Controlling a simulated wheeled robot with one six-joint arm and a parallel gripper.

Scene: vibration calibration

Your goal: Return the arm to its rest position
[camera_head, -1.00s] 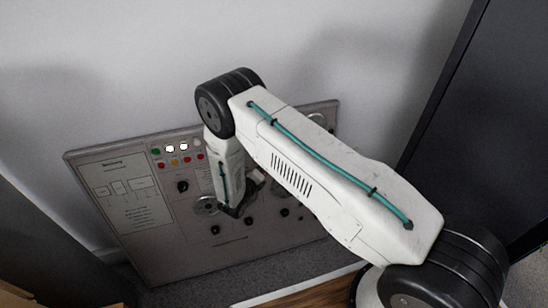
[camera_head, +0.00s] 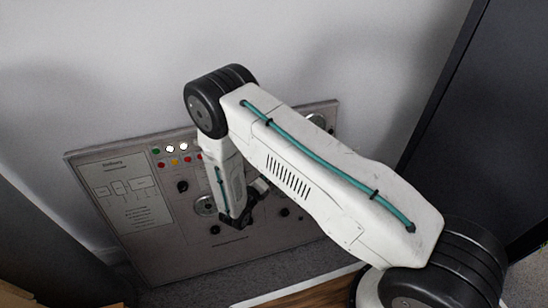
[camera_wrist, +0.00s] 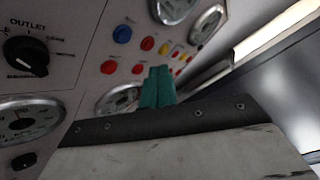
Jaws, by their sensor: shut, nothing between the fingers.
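My white arm reaches from the lower right up and over to the front of a grey control panel in the head view. My gripper (camera_wrist: 158,88) shows in the wrist view as two teal fingertips, shut together with nothing between them. In that view the fingertips are in front of the panel (camera_wrist: 75,75), close to a round gauge (camera_wrist: 118,99). In the head view the gripper end is mostly hidden behind my wrist, in front of the middle of the panel (camera_head: 150,250).
The panel bears a black outlet knob (camera_wrist: 26,56), several coloured buttons and lights, gauges (camera_wrist: 175,8) and a printed sheet (camera_head: 125,190). It stands against a pale wall (camera_head: 330,50). A dark cabinet (camera_head: 470,130) stands at the right. Open space lies above the panel.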

